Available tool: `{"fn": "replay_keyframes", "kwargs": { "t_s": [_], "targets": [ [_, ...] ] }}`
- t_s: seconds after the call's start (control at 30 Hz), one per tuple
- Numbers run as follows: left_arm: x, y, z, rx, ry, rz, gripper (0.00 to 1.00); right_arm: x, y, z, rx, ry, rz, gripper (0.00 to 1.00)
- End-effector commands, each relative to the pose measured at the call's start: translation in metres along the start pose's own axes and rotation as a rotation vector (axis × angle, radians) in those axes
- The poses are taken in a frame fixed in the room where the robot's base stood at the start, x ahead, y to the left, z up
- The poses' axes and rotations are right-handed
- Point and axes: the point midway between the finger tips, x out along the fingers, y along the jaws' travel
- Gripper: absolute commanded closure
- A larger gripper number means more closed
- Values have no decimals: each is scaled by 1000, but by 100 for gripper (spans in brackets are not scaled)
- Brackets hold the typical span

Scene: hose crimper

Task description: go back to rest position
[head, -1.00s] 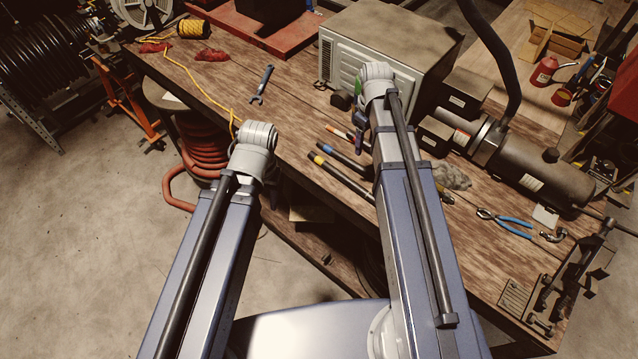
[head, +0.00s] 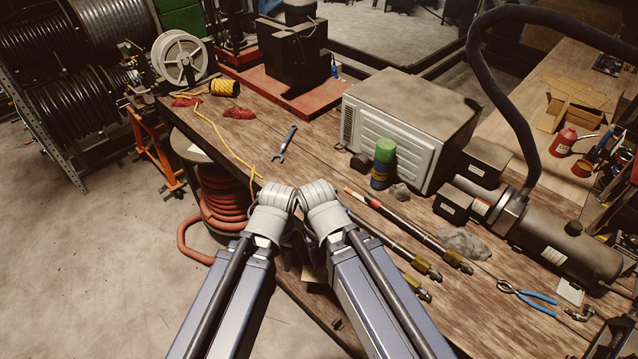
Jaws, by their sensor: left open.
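Both my arms reach in from the bottom of the head view, with their pale round joints side by side at the bench's front edge. My left gripper (head: 291,249) is open and sits low between the two arms, mostly hidden by them. I see nothing held in it. My right gripper is hidden behind its own arm. The wooden bench (head: 330,155) lies beyond the arms. On it, to the right of my right arm, lie dark hoses (head: 408,228) with brass end fittings, partly covered by that arm.
A green-topped can (head: 383,163) stands beside a beige box-shaped machine (head: 412,122). A wrench (head: 285,144) lies left of it. Blue-handled pliers (head: 528,298) lie at the right. A red coiled hose (head: 222,205) stands left of my left arm. The floor at the left is clear.

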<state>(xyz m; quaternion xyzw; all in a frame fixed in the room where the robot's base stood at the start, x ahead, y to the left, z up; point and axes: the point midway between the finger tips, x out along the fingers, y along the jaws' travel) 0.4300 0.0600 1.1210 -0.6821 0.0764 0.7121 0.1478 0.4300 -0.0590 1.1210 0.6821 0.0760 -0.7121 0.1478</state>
Motion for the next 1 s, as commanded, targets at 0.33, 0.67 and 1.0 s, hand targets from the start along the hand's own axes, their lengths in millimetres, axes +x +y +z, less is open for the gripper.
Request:
{"fn": "replay_keyframes", "kwargs": {
  "t_s": [0.33, 0.67, 1.0],
  "targets": [
    [82, 7, -5, 7, 0, -2, 50, 82, -7, -5, -7, 1, 1, 40],
    [122, 11, -7, 13, 1, -3, 50, 122, -11, -7, -14, 1, 3, 40],
    [119, 11, -7, 13, 1, -3, 50, 119, -11, -7, -13, 1, 3, 40]
  ]
}}
